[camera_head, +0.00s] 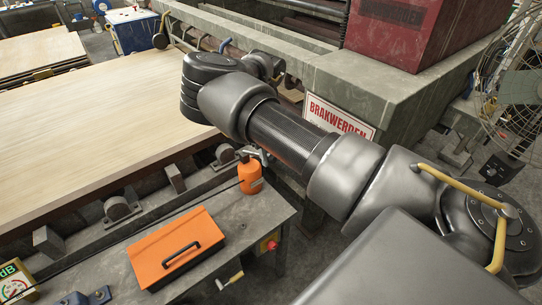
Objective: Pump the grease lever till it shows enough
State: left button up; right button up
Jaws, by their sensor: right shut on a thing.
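My right arm comes in from the lower right and reaches across the middle to the upper left. Its wrist bends back to the right there, and my right gripper (276,74) is small and mostly turned away, beside the grey machine frame. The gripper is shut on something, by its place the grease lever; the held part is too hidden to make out. No gauge for the grease can be clearly read. My left gripper is not in view.
A grey bench (222,222) below the arm holds an orange toolbox (165,262) and an orange bottle (250,178). A large veneer sheet (90,125) lies at left. A red block (395,30) sits on the machine frame (385,90). A caged fan (518,95) stands at right.

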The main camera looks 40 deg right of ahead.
jog(key=o, duration=0.9)
jog(key=shift+o, duration=0.2)
jog(key=shift+p+v, duration=2.2)
jog(key=shift+v, duration=1.3)
jog(key=shift+s, duration=0.1)
